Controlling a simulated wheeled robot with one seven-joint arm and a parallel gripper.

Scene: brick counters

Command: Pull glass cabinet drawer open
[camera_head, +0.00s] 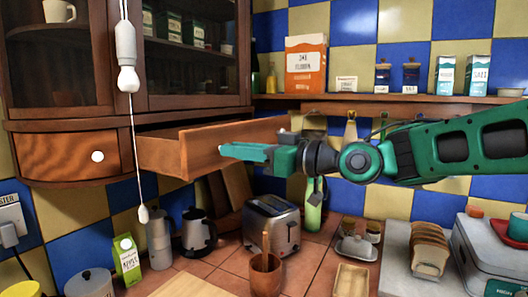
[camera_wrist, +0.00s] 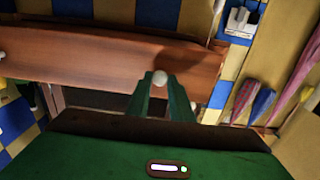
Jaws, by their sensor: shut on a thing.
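The wooden drawer (camera_head: 215,145) under the glass cabinet (camera_head: 195,104) stands pulled out, with its side wall and front panel showing in the head view. In the wrist view its front (camera_wrist: 90,65) spans the frame, with a round white knob (camera_wrist: 160,77) near the middle. My green gripper (camera_head: 235,151) reaches in from the right against the drawer front. In the wrist view my fingers (camera_wrist: 160,88) are shut around the knob. The knob is hidden by my gripper in the head view.
A shut curved drawer (camera_head: 65,157) with a white knob is at left. A white pull cord (camera_head: 135,150) hangs before the cabinet. Below are a toaster (camera_head: 271,223), kettle (camera_head: 196,232) and wooden cup (camera_head: 265,277). A shelf (camera_head: 400,98) with boxes runs behind my arm.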

